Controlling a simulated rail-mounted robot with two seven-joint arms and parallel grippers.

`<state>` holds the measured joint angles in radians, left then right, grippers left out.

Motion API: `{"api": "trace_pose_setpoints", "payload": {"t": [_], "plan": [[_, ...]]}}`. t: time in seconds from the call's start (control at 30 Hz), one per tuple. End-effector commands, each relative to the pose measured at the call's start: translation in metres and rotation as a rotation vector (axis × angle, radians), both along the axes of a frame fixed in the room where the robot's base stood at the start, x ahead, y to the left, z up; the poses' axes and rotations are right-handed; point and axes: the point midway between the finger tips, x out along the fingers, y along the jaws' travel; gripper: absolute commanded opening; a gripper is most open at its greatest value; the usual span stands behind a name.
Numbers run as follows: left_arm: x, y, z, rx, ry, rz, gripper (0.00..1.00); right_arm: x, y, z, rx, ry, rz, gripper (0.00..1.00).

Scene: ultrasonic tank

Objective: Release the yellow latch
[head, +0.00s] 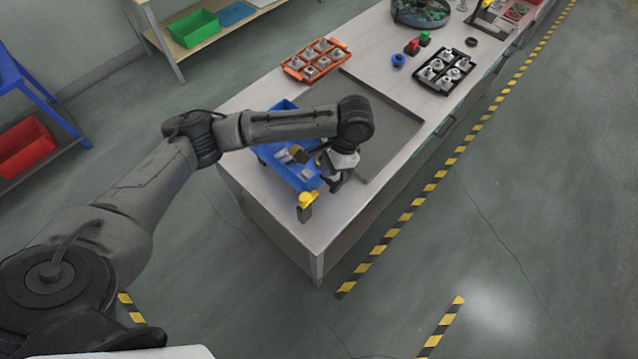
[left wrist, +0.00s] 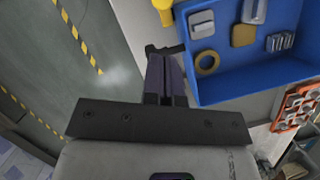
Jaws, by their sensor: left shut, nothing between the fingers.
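The yellow latch (head: 306,199) stands at the near end of the bench, just in front of the blue bin. It shows as a small yellow piece over a grey-brown part. In the left wrist view the yellow latch (left wrist: 162,12) is cut off by the top edge, just beyond the fingertips. My left gripper (head: 335,184) is low over the near end of the bench, to the right of the latch and beside the bin. Its fingers (left wrist: 165,65) are together with nothing between them. I cannot tell whether they touch the latch. My right gripper is out of view.
The blue bin (left wrist: 220,88) holds grey blocks, yellow pieces and a ring, close beside my left gripper. A grey mat (head: 388,135) lies behind my arm. An orange tray (head: 291,72) and a black tray (head: 462,82) of metal parts stand farther back. The bench's near corner is clear.

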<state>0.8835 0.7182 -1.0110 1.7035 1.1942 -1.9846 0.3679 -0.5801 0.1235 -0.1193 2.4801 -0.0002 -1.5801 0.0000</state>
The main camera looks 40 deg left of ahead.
Motion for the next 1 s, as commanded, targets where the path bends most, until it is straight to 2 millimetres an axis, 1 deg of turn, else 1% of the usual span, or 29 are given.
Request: {"api": "trace_pose_setpoints", "payload": {"t": [0.17,0.4,0.6,0.8,1.0], "plan": [[-0.006,0.003,-0.017,0.002,0.005,0.001,0.00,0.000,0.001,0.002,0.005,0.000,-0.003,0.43],[-0.016,0.008,-0.054,0.001,0.003,0.000,0.00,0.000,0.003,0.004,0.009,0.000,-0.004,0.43],[-0.023,0.012,-0.078,0.001,0.002,0.000,0.00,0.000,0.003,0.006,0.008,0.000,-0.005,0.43],[-0.027,0.014,-0.091,0.001,0.000,0.000,0.00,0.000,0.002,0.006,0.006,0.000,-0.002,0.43],[-0.027,0.014,-0.094,0.002,-0.001,-0.001,0.00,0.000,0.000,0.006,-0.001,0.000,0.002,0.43]]}}
